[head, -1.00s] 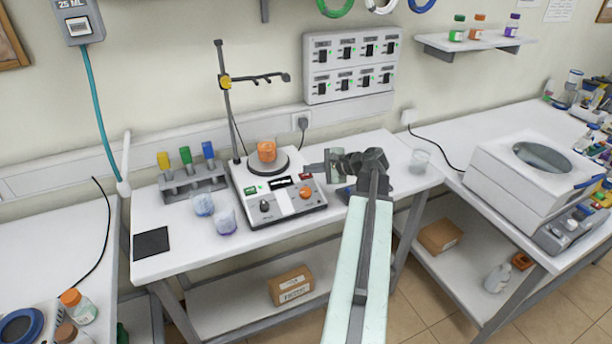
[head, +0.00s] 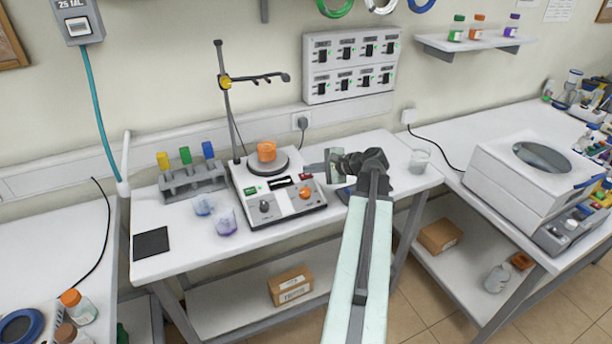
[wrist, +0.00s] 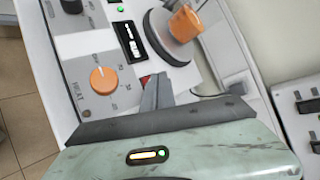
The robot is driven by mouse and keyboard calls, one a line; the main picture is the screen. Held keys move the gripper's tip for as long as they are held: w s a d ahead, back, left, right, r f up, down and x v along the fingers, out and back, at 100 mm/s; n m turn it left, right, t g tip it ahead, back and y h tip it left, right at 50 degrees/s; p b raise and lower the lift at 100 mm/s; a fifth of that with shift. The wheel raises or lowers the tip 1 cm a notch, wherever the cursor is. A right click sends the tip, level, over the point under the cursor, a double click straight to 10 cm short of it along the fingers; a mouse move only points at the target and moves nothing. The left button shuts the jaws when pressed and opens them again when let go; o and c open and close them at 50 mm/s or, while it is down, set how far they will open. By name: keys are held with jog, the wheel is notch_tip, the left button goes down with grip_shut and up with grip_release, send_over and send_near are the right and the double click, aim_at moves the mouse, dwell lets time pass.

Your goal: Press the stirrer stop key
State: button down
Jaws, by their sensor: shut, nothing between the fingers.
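The stirrer (head: 285,208) is a white hotplate unit with an orange-filled beaker (head: 267,151) on its round plate. Its front panel has a green key (head: 250,191), a small display, a dark knob, an orange knob (head: 305,193) and a red key (head: 306,177) at the right. My gripper (head: 309,167) is shut and empty, its tips just above and behind the red key in the head view. In the wrist view the shut fingers (wrist: 156,84) cover most of the red key (wrist: 145,79); only a red sliver shows. I cannot tell whether they touch it.
A clamp stand (head: 229,100) rises behind the stirrer.

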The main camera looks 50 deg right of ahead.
jog(key=shift+w+f+b, duration=0.2)
jog(key=shift+f+b, duration=0.2)
jog(key=shift+w+d+f+b, duration=0.1)
jog(key=shift+f+b, duration=0.3)
dwell(0.7)
jog(key=shift+r, duration=0.15)
jog(key=shift+s+r+p, duration=0.25)
jog(key=shift+r+p, duration=0.4)
jog(key=shift+p, duration=0.15)
jog(key=r+p, duration=0.1)
jog(key=s+r+p, duration=0.1)
jog(key=r+p, duration=0.1)
jog(key=a+r+p, duration=0.1)
jog(key=shift+s+r+p, duration=0.3)
jog(key=shift+r+p, duration=0.05)
jog(key=shift+r, duration=0.05)
dwell(0.5)
